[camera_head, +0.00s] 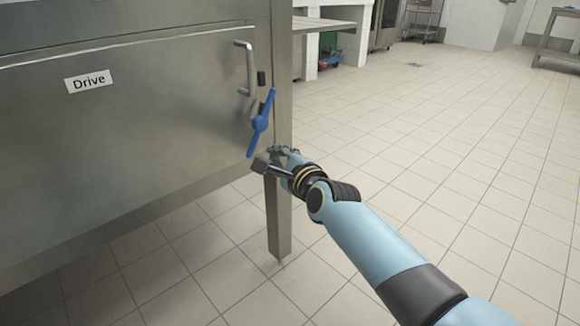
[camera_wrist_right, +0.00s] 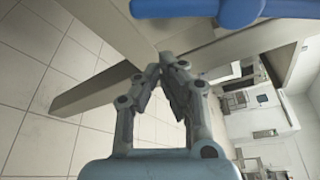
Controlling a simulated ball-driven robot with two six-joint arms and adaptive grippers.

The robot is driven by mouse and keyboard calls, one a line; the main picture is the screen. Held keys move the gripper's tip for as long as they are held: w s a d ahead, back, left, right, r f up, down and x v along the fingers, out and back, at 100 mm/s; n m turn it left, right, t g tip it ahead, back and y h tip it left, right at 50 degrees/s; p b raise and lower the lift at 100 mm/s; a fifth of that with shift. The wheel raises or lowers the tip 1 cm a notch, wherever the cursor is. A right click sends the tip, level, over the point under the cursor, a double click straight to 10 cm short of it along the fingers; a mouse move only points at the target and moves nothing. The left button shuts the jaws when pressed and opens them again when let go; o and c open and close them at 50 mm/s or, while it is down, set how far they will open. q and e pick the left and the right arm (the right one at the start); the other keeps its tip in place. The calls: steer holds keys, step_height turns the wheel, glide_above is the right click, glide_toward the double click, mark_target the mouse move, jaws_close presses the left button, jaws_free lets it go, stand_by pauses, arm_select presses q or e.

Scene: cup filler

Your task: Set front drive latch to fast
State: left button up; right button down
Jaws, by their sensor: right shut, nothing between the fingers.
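The drive latch (camera_head: 261,123) is a blue lever with two arms on the right edge of the steel door marked "Drive" (camera_head: 88,80). It stands tilted, its upper end leaning right and its lower end left. It also shows as a blue shape (camera_wrist_right: 195,10) at the top of the right wrist view. My right gripper (camera_head: 281,152) is just below and right of the latch, beside the steel leg, apart from the lever as far as I can tell. Its fingers (camera_wrist_right: 166,72) are closed together and empty. No fast marking is readable. My left gripper is not in view.
A metal door handle (camera_head: 246,68) is above the latch, with a small black piece (camera_head: 261,78) beside it. The steel leg (camera_head: 279,215) stands down to the tiled floor behind my right gripper. Open tiled floor (camera_head: 450,130) lies to the right.

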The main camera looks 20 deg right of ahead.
arm_select(q)
steer(key=shift+s+a+f, duration=0.25)
steer(key=shift+s+f, duration=0.1)
steer(key=shift+s, duration=0.05)
arm_select(e)
steer(key=shift+s+a+r, duration=0.25)
steer(key=shift+a+r, duration=0.25)
steer(key=shift+a, duration=0.1)
steer(key=shift+s+a+r, duration=0.25)
steer(key=shift+a+r, duration=0.25)
steer(key=shift+a, duration=0.1)
arm_select(q)
steer(key=shift+a+r+p, duration=0.1)
steer(key=shift+r+p, duration=0.05)
steer(key=shift+p, duration=0.3)
arm_select(e)
steer(key=shift+r, duration=0.1)
arm_select(q)
steer(key=shift+s+a+f+g+p, duration=0.35)
steer(key=shift+s+f+p, duration=0.1)
steer(key=shift+s+f, duration=0.15)
arm_select(e)
steer(key=shift+s+a+m, duration=0.1)
steer(key=shift+a+m, duration=0.1)
steer(key=shift+m, duration=0.2)
